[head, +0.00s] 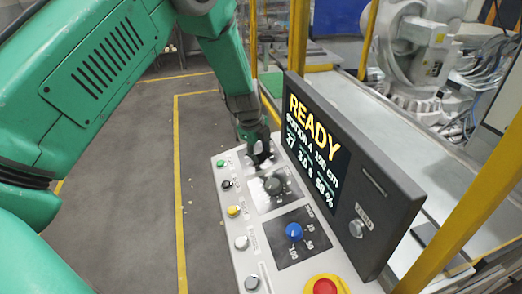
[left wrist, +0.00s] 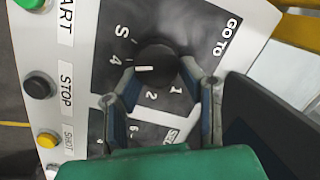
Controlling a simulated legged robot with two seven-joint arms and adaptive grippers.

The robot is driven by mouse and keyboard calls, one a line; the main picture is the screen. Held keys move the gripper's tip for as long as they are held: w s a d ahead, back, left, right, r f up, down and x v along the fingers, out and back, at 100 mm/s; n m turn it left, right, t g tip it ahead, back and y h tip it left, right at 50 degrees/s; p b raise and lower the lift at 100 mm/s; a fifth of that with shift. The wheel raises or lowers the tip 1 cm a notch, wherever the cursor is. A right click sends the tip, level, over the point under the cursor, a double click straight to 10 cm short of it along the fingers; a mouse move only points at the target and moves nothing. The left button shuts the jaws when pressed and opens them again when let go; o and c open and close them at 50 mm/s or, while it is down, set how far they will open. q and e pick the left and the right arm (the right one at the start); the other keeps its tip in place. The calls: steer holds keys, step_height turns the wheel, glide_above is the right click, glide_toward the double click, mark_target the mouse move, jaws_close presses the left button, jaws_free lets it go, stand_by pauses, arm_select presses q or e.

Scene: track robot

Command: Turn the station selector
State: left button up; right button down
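The station selector is a round black knob on a dark plate marked GO TO. My left gripper (head: 262,158) reaches down to the panel near the knob. In the left wrist view its two fingers (left wrist: 160,76) are spread, with the tips at either side of the knob's near half. I cannot tell whether they touch it. My right gripper is in neither view.
The screen (head: 325,150) reads READY and STATION 4 and stands close along the panel's right side. A blue knob (head: 294,232), a red button (head: 325,287) and a column of small buttons with a green one (head: 220,163) share the panel. Yellow posts (head: 470,215) stand beyond.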

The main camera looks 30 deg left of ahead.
arm_select(q)
steer(key=shift+w+a+r, duration=0.1)
steer(key=shift+w+r, duration=0.05)
steer(key=shift+c, duration=0.8)
steer(key=shift+a, duration=0.9)
steer(key=n, duration=0.3)
steer(key=shift+d+n, duration=0.2)
steer(key=shift+n, duration=0.2)
steer(key=n+g, duration=0.1)
steer(key=n, duration=0.7)
steer(key=shift+d+n+g, duration=0.1)
steer(key=shift+n+g, duration=0.2)
steer(key=shift+n, duration=0.1)
steer(key=n, duration=0.3)
steer(key=shift+n+h, duration=0.3)
steer(key=n, duration=0.4)
steer(key=shift+w+g, duration=0.1)
steer(key=shift+g, duration=0.2)
steer(key=n+h, duration=0.1)
steer(key=n, duration=0.6)
steer(key=shift+n, duration=0.3)
steer(key=shift+n+h, duration=0.5)
steer(key=shift+n, duration=1.3)
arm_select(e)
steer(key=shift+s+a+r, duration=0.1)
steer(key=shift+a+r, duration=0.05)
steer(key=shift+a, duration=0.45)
arm_select(q)
steer(key=shift+f, duration=0.2)
